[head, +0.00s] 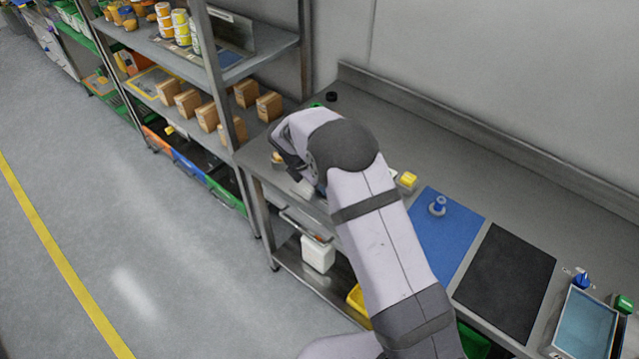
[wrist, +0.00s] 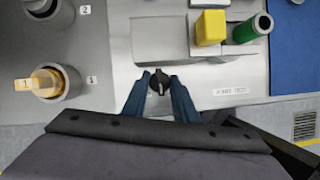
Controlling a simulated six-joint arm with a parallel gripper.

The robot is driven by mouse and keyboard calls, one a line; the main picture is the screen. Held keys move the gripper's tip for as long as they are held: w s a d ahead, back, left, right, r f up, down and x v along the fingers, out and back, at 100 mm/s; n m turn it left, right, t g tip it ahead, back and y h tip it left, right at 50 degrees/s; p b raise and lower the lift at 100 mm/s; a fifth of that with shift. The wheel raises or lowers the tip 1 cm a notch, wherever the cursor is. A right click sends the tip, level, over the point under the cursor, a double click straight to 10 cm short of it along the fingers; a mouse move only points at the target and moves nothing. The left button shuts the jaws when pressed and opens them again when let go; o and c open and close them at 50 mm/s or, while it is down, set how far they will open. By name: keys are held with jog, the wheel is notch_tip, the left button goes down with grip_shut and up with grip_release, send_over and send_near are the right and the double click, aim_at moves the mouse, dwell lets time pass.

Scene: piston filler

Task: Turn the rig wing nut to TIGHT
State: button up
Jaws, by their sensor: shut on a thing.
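The rig wing nut (wrist: 159,76) is a small black piece on the grey rig plate (wrist: 125,45), in the middle of the wrist view. It has a pale line or edge on it. My gripper (wrist: 160,84) has its two blue fingers on either side of the wing nut and is shut on it. No TIGHT mark can be read near the nut. In the head view my own arm hides the wing nut and most of the gripper.
In the wrist view, cylinder holders marked 1 (wrist: 73,83) and 2 (wrist: 65,12) stand left; holder 1 contains an orange-yellow piece (wrist: 45,84). A yellow block (wrist: 210,27) and green cylinder (wrist: 248,30) stand right. A blue mat (head: 447,235) and black mat (head: 505,280) lie along the bench.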

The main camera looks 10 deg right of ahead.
jog(key=shift+m, duration=0.4)
jog(key=o, duration=0.8)
jog(key=shift+c, duration=0.2)
jog(key=shift+r, duration=0.1)
